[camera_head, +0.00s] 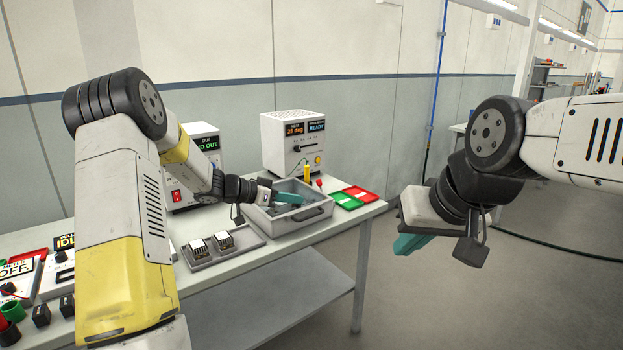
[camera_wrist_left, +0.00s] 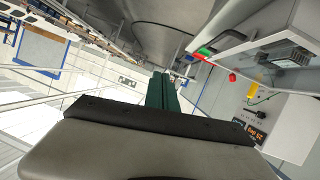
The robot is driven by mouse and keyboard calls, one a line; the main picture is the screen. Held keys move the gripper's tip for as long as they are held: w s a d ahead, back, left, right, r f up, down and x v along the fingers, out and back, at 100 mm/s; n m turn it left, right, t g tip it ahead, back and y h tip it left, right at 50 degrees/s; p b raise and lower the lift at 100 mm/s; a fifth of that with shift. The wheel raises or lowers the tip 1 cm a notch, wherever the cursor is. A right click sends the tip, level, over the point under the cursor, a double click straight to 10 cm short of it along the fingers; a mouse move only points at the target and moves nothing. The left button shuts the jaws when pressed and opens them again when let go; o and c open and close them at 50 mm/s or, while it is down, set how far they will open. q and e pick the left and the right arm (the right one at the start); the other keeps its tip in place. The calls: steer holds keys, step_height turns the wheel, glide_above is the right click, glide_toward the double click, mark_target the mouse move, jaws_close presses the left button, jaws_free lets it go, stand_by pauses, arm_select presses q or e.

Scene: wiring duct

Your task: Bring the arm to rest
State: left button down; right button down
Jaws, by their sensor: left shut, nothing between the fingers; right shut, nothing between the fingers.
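My left gripper (camera_head: 290,198) has teal fingers and is shut and empty. In the head view it is over the grey open-topped box (camera_head: 303,220) on the table; I cannot tell its exact height above it. Its shut fingers also show in the left wrist view (camera_wrist_left: 162,92). My right gripper (camera_head: 410,244) is shut and empty, held in the air to the right of the table, pointing left and down.
The table (camera_head: 345,235) carries a white READY box (camera_head: 285,130) behind the grey box. Red and green trays (camera_head: 352,197) lie to its right. A grey holder (camera_head: 225,250) with two small blocks stands in front. Black knobs and panels crowd the left end. Floor right of the table is clear.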

arm_select(q)
steer(key=s+d+r+n+g+y, duration=0.15)
steer(key=s+r, duration=0.35)
steer(key=s, duration=0.5)
steer(key=s+r+n+g+y, duration=0.1)
steer(key=s+r+g+y, duration=0.3)
steer(key=s, duration=0.6)
steer(key=s+a+r+n+t+y, duration=0.1)
steer(key=s+a+n+t+y, duration=0.1)
steer(key=s, duration=0.6)
steer(key=s+a+r+n+t+y, duration=0.1)
steer(key=s+a+n+t+y, duration=0.1)
steer(key=s+a+n, duration=0.3)
steer(key=s+a+t, duration=0.1)
steer(key=s, duration=0.3)
steer(key=shift+a, duration=0.35)
steer(key=shift+s, duration=0.1)
